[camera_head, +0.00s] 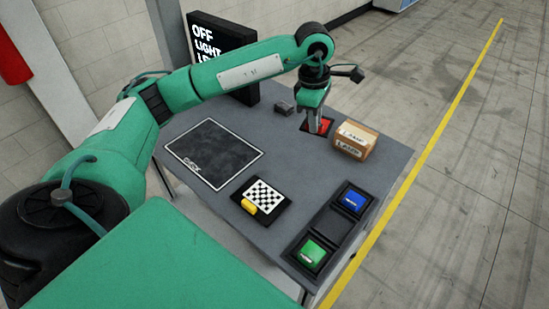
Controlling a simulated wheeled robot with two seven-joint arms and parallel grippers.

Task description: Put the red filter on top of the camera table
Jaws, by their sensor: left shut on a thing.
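The red filter (325,124) is at the back right of the grey table, at the fingers of my left gripper (316,128). My left gripper points down and is shut on the red filter, which the fingers partly hide. A dark square patch shows around and under the filter. I cannot tell whether the filter touches it, or whether this patch is the camera table. A small dark grey block (285,107), perhaps a camera, stands just left of the gripper. My right gripper is not in view.
A cardboard box (355,141) stands close right of the gripper. A black tray (332,226) holds a blue block (353,200) and a green block (312,254), its middle slot empty. A checkerboard piece (264,195), a dark mat (213,152) and a black sign (209,42) are also here.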

